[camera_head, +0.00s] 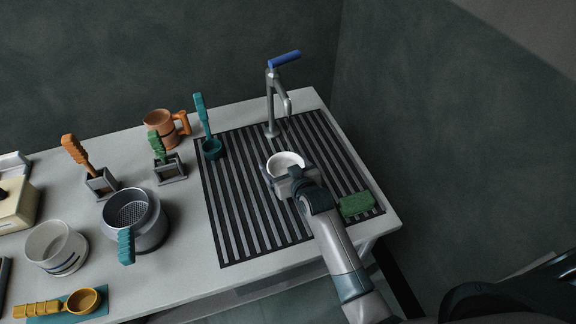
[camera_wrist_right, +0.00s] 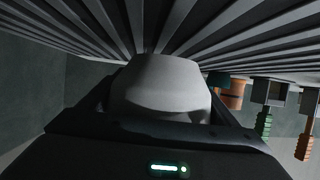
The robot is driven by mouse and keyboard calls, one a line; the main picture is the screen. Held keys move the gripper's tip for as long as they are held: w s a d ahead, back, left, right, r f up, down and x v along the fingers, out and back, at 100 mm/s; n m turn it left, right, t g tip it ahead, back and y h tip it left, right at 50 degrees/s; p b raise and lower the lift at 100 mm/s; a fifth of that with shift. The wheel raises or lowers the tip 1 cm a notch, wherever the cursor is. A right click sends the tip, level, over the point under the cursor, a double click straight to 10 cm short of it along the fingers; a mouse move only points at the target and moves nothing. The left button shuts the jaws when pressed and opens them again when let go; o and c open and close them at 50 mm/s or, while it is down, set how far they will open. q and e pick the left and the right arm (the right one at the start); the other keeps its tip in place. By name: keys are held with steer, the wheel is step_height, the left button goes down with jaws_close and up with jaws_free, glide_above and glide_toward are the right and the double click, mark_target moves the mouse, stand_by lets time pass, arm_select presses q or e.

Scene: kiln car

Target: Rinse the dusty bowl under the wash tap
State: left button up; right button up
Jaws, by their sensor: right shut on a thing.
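The bowl (camera_head: 285,160), small and white, is over the slatted drain grid near the wash tap. My right gripper (camera_head: 291,178) is shut on it, and the bowl shows between the jaws in the right wrist view (camera_wrist_right: 163,85). The wash tap (camera_head: 271,100) is grey with a blue lever (camera_head: 285,59) and stands behind the bowl, its spout ending above and beyond it. No water shows. Dust on the bowl cannot be made out. My left gripper is not in view.
A green sponge (camera_head: 356,204) lies on the drain grid (camera_head: 232,225), right of my arm. A teal ladle (camera_head: 212,148) and an orange mug (camera_head: 163,127) stand at the left. A strainer pot (camera_head: 150,231), white tub (camera_head: 57,247) and yellow scoop (camera_head: 82,301) are farther left.

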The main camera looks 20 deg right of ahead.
steer(key=shift+s+a+p, duration=0.4)
steer(key=shift+s+a, duration=0.15)
steer(key=shift+s, duration=0.25)
steer(key=shift+s+a+p, duration=0.45)
steer(key=shift+s+a, duration=0.1)
steer(key=shift+s, duration=0.3)
steer(key=shift+s+a+p, duration=0.4)
steer(key=shift+s+a, duration=0.15)
steer(key=shift+s, duration=0.25)
steer(key=shift+r, duration=0.15)
steer(key=shift+s+a+r+p, duration=0.4)
steer(key=shift+s+r+p, duration=0.2)
steer(key=shift+p, duration=0.5)
steer(key=s+r+p, duration=0.1)
steer(key=s+a+r+p, duration=0.1)
steer(key=p, duration=0.1)
steer(key=shift+s+a+r, duration=0.1)
steer(key=shift+a+r, duration=0.05)
steer(key=shift+a, duration=0.1)
steer(key=shift+s+a+r+p, duration=0.2)
steer(key=shift+s+a+p, duration=0.05)
steer(key=shift+s+p, duration=0.15)
steer(key=shift+w, duration=0.15)
